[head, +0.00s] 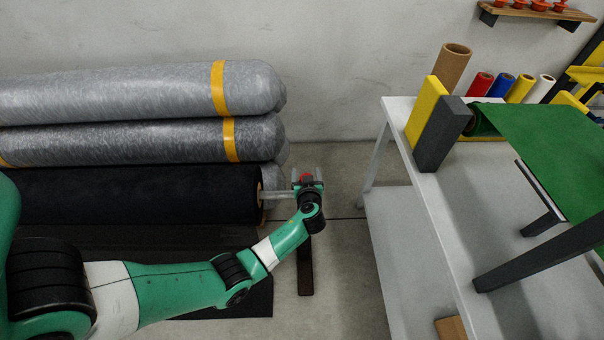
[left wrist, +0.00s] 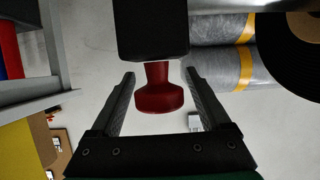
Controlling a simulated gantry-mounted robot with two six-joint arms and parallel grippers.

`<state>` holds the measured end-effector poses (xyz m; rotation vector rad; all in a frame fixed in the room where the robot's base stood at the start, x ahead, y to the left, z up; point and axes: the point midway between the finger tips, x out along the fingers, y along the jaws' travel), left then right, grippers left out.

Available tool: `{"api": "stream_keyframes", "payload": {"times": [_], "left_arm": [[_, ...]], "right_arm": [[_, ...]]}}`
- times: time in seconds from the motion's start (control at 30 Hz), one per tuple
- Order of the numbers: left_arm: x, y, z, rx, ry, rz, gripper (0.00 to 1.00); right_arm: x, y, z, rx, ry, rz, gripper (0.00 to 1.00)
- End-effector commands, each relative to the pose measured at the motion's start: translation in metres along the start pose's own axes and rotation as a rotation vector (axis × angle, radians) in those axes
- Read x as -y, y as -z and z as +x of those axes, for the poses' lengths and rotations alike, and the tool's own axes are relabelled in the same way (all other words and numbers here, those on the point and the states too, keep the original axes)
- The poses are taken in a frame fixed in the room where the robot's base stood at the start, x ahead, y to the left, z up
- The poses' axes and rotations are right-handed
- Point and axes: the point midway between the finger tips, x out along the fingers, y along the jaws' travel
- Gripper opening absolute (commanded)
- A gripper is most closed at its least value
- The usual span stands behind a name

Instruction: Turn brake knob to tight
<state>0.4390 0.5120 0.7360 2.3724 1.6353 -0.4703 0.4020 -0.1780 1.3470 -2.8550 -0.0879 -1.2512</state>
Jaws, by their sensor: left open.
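The brake knob (left wrist: 158,92) is dark red with a narrow neck and a wider round end. It sticks out of a black block (left wrist: 150,30) in the left wrist view. My left gripper (left wrist: 159,74) is open, with one finger on each side of the knob and a visible gap on both sides. In the head view the left gripper (head: 307,184) is at the stand by the end of the black roll (head: 130,195). A bit of red shows there, and the gripper and wrist hide most of the knob. My right gripper is not in view.
Grey wrapped rolls (head: 120,95) with yellow bands are stacked above the black roll. A white table (head: 425,205) on the right carries a yellow block (head: 426,110), a dark block (head: 443,135) and green sheet (head: 550,150). Bare floor lies between the stand and table.

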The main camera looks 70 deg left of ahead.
Motion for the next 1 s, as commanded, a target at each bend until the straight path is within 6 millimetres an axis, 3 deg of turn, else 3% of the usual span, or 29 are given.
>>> {"api": "stream_keyframes", "payload": {"times": [0.27,0.3,0.73,1.0], "left_arm": [[-0.0006,0.0007,0.0008,-0.001,-0.001,0.001,0.8],[-0.0006,0.0007,0.0008,-0.001,-0.001,0.001,0.77],[-0.0005,0.0003,0.0009,0.0,-0.001,0.001,0.0],[-0.0003,0.0002,0.0012,0.002,-0.019,0.011,0.0]], "right_arm": [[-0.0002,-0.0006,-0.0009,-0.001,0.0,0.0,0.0],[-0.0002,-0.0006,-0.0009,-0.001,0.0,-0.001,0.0],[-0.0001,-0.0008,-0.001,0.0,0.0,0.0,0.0],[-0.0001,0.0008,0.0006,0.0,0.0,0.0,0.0]]}}
